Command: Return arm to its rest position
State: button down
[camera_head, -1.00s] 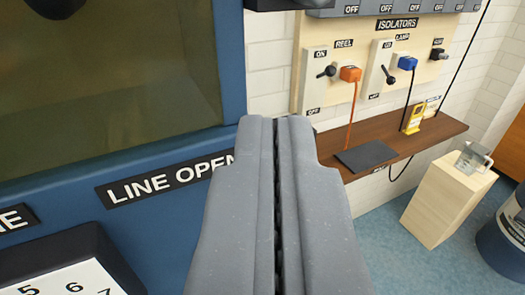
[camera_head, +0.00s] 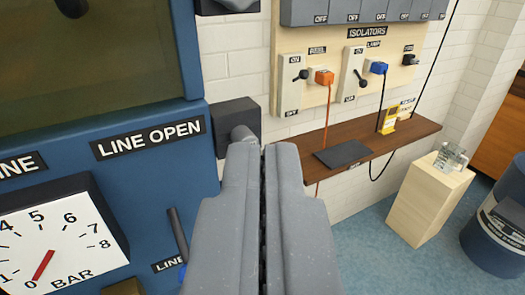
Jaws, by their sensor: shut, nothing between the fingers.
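My gripper (camera_head: 262,148) is in the lower middle of the camera view, its two grey fingers pressed together with nothing between them. It points toward the white brick wall, just right of the blue panel (camera_head: 160,172). A grey rounded end of a dark block (camera_head: 236,118) shows just beyond the fingertips; I cannot tell whether they touch. The rest of my arm is out of view.
A pressure gauge (camera_head: 55,235) and a "LINE OPEN" label (camera_head: 148,138) are on the left. An isolator board (camera_head: 340,90) hangs above a brown shelf (camera_head: 330,137). A wooden pedestal (camera_head: 425,205) bears a clear jug (camera_head: 450,157). A blue drum (camera_head: 490,255) stands at right.

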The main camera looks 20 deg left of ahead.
jog(key=w+a+r+g+h, duration=0.1)
jog(key=a+r+h, duration=0.2)
jog(key=a+r, duration=0.45)
jog(key=s+d+r+m+h, duration=0.2)
jog(key=s+r+h, duration=0.1)
jog(key=s+r, duration=0.95)
jog(key=s+d+r+m+h, duration=0.1)
jog(key=s+r, duration=0.2)
jog(key=s, duration=0.4)
jog(key=s+d+r, duration=0.1)
jog(key=s+r, duration=0.2)
jog(key=s, duration=0.4)
jog(key=s+a+f+y, duration=0.1)
jog(key=s+f, duration=0.2)
jog(key=s, duration=1.3)
jog(key=shift+a+m+g, duration=0.15)
jog(key=shift+m+g, duration=0.15)
jog(key=shift+m, duration=0.1)
